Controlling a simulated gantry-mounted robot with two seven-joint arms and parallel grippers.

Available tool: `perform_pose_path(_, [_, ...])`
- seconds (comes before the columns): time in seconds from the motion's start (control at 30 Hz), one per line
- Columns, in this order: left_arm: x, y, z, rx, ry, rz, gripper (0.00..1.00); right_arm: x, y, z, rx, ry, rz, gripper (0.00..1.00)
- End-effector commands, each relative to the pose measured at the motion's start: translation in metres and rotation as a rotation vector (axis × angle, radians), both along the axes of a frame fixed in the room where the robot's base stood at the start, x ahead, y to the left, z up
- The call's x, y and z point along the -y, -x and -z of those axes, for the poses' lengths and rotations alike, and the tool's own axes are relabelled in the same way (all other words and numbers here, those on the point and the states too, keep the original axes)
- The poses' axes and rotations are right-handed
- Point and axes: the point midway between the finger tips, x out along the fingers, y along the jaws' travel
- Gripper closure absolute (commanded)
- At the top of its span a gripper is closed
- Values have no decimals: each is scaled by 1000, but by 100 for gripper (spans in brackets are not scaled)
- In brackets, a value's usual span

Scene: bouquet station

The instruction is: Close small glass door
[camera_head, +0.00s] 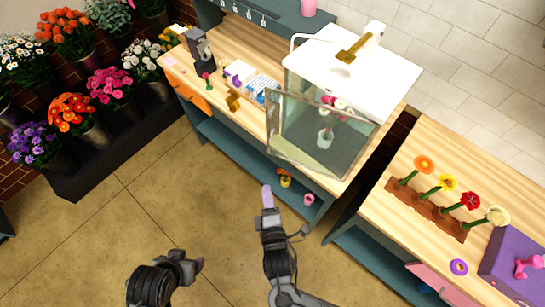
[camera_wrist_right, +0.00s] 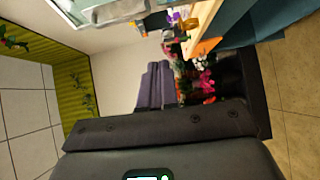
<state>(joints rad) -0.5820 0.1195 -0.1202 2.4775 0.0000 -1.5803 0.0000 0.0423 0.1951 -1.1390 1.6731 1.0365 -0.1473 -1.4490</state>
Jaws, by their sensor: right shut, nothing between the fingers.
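The small glass door (camera_head: 292,126) is a framed clear pane on the front of the white-topped glass case (camera_head: 385,68). Its left edge stands out from the case's front left corner, so it looks ajar; its right side meets the case. My right gripper (camera_head: 267,196), with pale purple fingers, is below and in front of the door, apart from it. Its fingers are shut and empty, and also show in the right wrist view (camera_wrist_right: 152,85).
A pink-and-white flower in a small vase (camera_head: 325,137) stands inside the case. A wooden counter (camera_head: 215,72) with small tools runs left of it. Another counter (camera_head: 400,215) with a flower rack (camera_head: 428,207) is at the right. Flower buckets line the left. The floor in front is clear.

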Motion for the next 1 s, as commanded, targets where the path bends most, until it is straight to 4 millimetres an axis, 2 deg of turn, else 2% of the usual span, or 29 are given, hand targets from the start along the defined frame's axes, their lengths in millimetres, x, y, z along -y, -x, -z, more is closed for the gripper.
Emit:
perform_pose_path(0.07, [0, 0, 9, 1, 0, 0, 36, -4, -12, -7, 38, 1, -13, 100])
perform_pose_path(0.27, [0, -1, 10, 4, 0, 0, 36, -4, -32, -18, 69, 0, -12, 100])
perform_pose_path(0.47, [0, -1, 6, 6, 0, 0, 36, -7, -59, -20, 69, 0, -11, 100])
perform_pose_path(0.83, [0, -1, 3, 6, 0, 0, 36, -14, -126, -19, 68, -1, -10, 100])
perform_pose_path(1.0, [0, -1, -3, 5, -1, 1, 36, 2, -142, -18, 66, 0, -11, 100])
